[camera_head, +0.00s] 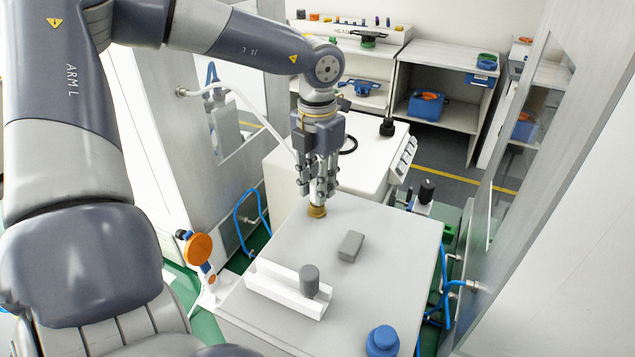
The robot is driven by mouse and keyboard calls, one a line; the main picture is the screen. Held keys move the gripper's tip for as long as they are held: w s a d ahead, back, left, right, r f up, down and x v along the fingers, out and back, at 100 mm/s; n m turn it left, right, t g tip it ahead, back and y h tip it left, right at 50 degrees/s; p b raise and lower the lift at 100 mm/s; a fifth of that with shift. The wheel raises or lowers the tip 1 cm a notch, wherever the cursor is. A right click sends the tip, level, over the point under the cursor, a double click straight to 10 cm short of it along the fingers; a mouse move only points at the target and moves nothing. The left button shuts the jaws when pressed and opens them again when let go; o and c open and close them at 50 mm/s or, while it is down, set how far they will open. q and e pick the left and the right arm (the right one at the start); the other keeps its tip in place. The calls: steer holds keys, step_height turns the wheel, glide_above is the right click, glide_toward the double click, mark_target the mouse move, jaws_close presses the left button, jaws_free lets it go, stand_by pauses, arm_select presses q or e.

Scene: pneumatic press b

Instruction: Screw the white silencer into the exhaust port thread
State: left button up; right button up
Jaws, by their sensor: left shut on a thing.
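My left gripper (318,194) points straight down over the back of a light grey flat top (397,236). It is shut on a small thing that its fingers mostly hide. A brass-coloured round piece (317,211) shows right below the fingertips, at or just above the flat top. I cannot tell if it is the exhaust port or part of the held thing. The white silencer does not show clearly, and no thread can be made out. My right gripper is not in view.
On the flat top are a grey block (350,246), a white rail-shaped holder (268,287) with a grey cylinder (309,279), and a blue knob (382,341). An orange round part (199,249) stands at left. Grey frame walls rise on both sides. Shelves stand behind.

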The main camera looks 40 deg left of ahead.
arm_select(q)
steer(key=o, duration=0.6)
steer(key=n, duration=0.6)
steer(key=shift+n, duration=0.3)
steer(key=n, duration=0.5)
steer(key=shift+n, duration=0.3)
